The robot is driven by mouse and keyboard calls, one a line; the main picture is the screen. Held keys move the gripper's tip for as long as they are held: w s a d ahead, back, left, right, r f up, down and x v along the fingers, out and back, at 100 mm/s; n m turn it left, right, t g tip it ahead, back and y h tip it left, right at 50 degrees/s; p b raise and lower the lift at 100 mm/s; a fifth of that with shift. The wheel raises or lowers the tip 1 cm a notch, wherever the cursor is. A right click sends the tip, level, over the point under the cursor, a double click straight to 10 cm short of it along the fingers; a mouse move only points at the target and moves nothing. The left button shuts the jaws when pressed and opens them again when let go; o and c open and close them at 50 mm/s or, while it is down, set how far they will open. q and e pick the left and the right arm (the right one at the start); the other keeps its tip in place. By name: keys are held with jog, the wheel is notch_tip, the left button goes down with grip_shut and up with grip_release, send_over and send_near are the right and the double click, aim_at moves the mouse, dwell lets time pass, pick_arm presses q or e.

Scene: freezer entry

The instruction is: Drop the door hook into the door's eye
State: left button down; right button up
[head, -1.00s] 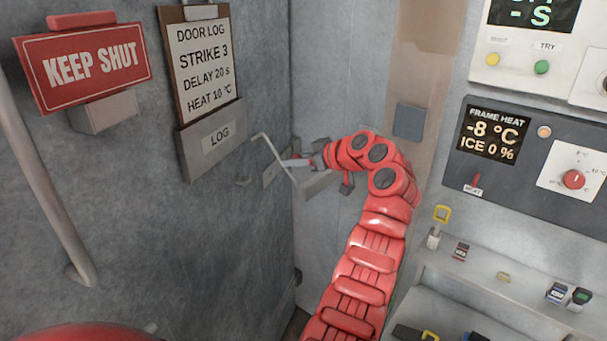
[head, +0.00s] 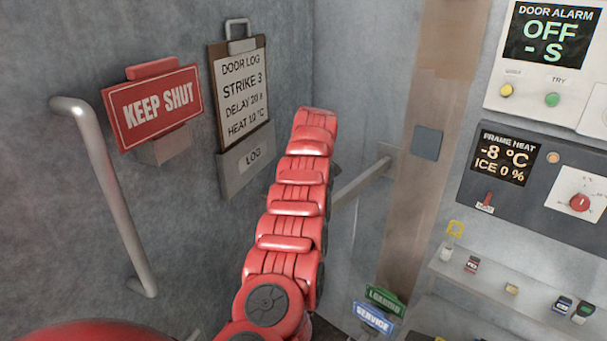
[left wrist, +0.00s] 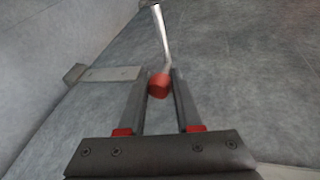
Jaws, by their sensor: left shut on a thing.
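The door hook (left wrist: 163,40) shows in the left wrist view as a thin metal rod with a red end. My right gripper is not in view.
A door handle (head: 112,195), a red KEEP SHUT sign (head: 155,106) and a door log board (head: 241,95) are on the door, left of my arm. A bar (head: 365,180) juts from the frame. Control panels and a shelf (head: 490,285) stand right.

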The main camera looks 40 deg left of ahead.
pick_arm(q)
jog(key=shift+a+f+h+p, duration=0.1)
jog(key=shift+a+h+p, duration=0.15)
jog(key=shift+h+p, duration=0.1)
jog(key=shift+f+h, duration=0.25)
jog(key=shift+f, duration=0.1)
jog(key=c, duration=1)
grip_release()
jog(key=o, duration=0.4)
jog(key=shift+a, duration=0.1)
